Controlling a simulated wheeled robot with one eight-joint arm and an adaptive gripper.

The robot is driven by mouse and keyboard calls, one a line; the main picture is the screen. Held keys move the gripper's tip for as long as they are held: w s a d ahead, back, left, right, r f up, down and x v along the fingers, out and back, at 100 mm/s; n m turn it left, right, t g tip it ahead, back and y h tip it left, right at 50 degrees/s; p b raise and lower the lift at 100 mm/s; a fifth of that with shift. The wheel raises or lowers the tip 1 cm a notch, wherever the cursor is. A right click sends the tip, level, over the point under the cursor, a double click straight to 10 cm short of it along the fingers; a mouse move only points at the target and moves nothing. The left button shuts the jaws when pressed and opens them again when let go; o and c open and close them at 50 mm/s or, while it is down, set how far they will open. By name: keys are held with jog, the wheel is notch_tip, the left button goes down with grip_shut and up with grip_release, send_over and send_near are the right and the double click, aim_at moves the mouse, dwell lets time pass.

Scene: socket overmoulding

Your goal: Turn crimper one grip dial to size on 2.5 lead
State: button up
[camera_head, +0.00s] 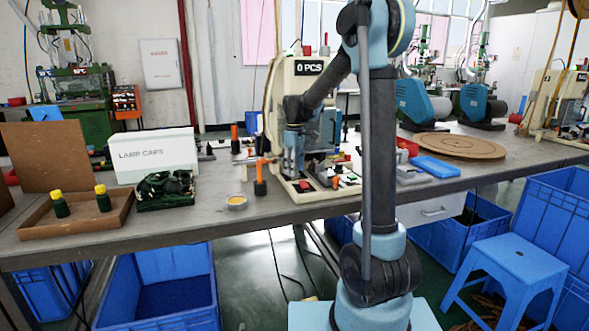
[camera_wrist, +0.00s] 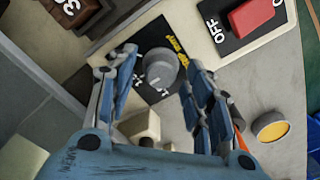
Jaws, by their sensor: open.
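The crimper (camera_head: 279,92), a cream machine with a "0 PCS" display, stands at the middle of the bench in the head view. In the wrist view its round grey dial (camera_wrist: 160,66) sits on a black plate with yellow lettering and small white marks. The size marks are too small to read surely. My gripper (camera_wrist: 162,78) is open, with one blue finger on each side of the dial; whether they touch it I cannot tell. In the head view my gripper (camera_head: 293,160) is low in front of the crimper and partly hides its controls.
On the bench, an orange-handled tool (camera_head: 260,180) and a small round tin (camera_head: 236,202) stand left of the crimper. A lamp caps box (camera_head: 155,155) stands further left.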

jog(key=c, duration=1.1)
jog(key=shift+m, duration=0.4)
jog(key=m, duration=1.1)
jog(key=o, duration=1.1)
